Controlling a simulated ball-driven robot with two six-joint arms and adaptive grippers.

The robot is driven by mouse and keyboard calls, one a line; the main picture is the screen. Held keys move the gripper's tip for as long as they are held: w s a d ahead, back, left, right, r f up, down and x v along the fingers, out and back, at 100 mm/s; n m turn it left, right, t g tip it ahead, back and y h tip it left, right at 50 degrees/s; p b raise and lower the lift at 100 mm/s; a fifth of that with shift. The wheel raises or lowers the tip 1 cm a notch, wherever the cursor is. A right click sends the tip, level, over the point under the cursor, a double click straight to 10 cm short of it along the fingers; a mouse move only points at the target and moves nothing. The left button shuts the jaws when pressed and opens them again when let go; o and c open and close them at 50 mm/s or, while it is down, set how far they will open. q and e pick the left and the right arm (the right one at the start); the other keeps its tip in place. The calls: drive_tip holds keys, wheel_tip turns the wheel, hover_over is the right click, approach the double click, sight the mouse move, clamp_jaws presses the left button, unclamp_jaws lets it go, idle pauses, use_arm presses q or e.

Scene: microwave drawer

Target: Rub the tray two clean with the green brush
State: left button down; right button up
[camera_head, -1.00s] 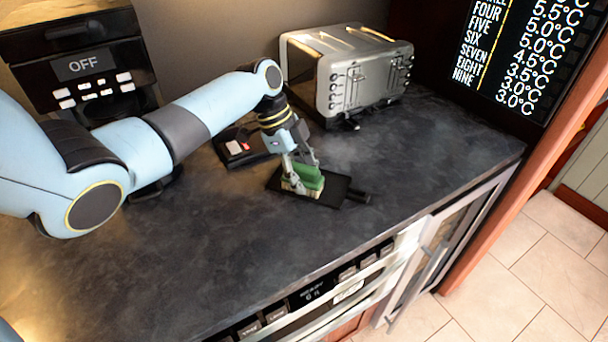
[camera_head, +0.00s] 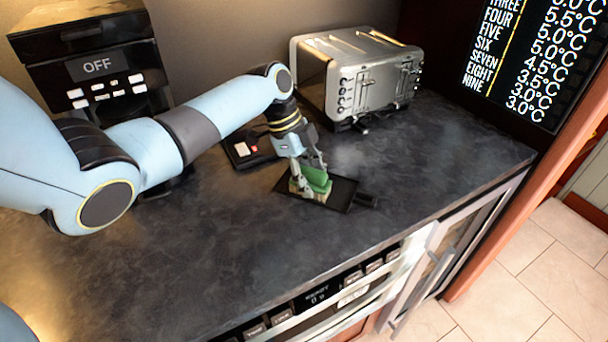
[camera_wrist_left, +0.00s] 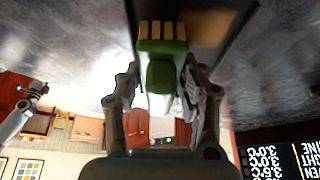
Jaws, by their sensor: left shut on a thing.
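The green brush (camera_head: 316,177) is in my left gripper (camera_head: 309,170), which is shut on it. The brush is over the left part of a flat dark tray (camera_head: 342,192) on the counter, with its pale bristles low at the tray; whether they touch it I cannot tell. In the left wrist view the green brush (camera_wrist_left: 165,75) sits between the fingers of my left gripper (camera_wrist_left: 160,95), its tan bristles pointing at the dark tray (camera_wrist_left: 215,25). My right gripper is not in view.
A silver toaster (camera_head: 360,80) stands behind the tray. A small black device (camera_head: 248,150), like a scale, lies behind and left of it. A coffee machine (camera_head: 90,70) stands at the back left. The dark counter (camera_head: 230,240) is clear in front, ending above built-in appliances.

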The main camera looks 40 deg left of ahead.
sight(325, 174)
use_arm(q)
drive_tip(key=shift+d, duration=0.1)
drive_tip(key=shift+w+d, duration=0.2)
drive_tip(key=shift+d, duration=0.35)
drive_tip(key=shift+w+d, duration=0.15)
drive_tip(key=shift+d, duration=0.35)
drive_tip(key=shift+f, duration=0.1)
drive_tip(key=shift+d, duration=0.1)
drive_tip(key=shift+w+d, duration=0.15)
drive_tip(key=shift+d, duration=0.6)
drive_tip(key=shift+w+d, duration=0.1)
drive_tip(key=shift+d, duration=0.1)
drive_tip(key=shift+a, duration=0.15)
